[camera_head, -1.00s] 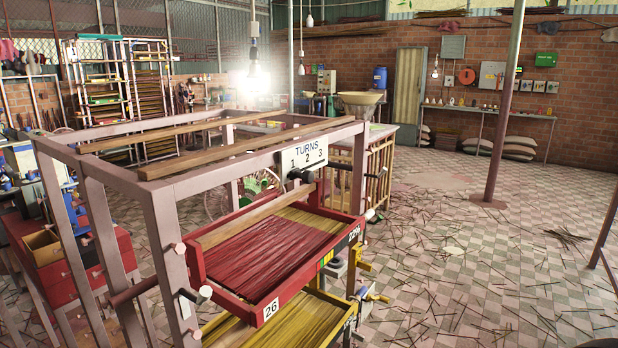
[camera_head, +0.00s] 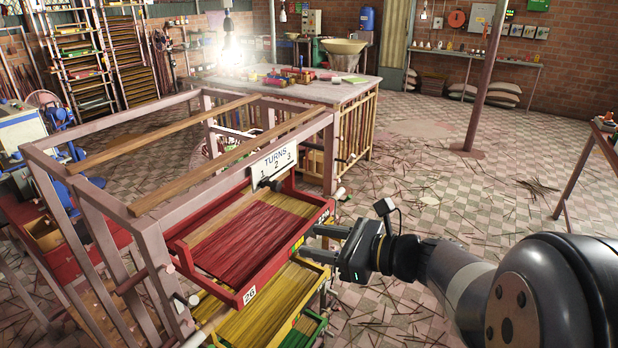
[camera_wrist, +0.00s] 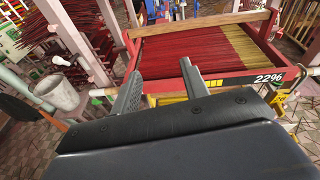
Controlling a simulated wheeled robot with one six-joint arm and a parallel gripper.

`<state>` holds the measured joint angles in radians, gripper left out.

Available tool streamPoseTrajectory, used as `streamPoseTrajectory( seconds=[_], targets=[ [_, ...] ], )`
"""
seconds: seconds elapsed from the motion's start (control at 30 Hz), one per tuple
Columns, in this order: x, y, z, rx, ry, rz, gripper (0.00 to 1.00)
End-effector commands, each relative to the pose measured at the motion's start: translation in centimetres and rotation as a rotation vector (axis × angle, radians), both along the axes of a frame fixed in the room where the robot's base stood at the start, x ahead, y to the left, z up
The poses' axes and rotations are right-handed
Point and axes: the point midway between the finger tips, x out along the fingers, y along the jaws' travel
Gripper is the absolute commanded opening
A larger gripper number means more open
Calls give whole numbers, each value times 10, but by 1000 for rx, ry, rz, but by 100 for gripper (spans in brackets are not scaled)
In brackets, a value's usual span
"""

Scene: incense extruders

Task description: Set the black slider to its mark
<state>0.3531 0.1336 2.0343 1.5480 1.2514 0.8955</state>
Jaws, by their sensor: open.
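A white sign (camera_head: 273,165) reading "TURNS" with 1, 2, 3 is fixed to the top rail of the pink metal rack. A small black part (camera_head: 268,184), apparently the slider, sits at the sign's lower edge, roughly under the 1 and 2; its exact mark is too small to read. My gripper (camera_head: 318,243) is open and empty, to the right of and lower than the sign, close to the red tray's front right edge. In the wrist view, its two fingers (camera_wrist: 160,70) point toward the red tray (camera_wrist: 165,85); the slider is not clearly seen there.
The red tray of sticks, labelled 26, also shows in the head view (camera_head: 217,287) as part of the rack (camera_head: 150,243). A yellow tray (camera_head: 285,300) lies below it. A worktable (camera_head: 350,95) stands behind. Stick-strewn floor (camera_head: 425,200) is open to the right.

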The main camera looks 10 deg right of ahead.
Motion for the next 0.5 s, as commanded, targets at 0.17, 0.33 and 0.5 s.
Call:
streamPoseTrajectory(
  seconds=[0.17, 0.33, 0.5],
  targets=[
    [16, -14, 58, 187, -24, -57, 43],
    [21, -12, 67, 226, -31, -63, 43],
    [33, 4, 66, 225, -28, -60, 43]
  ],
)
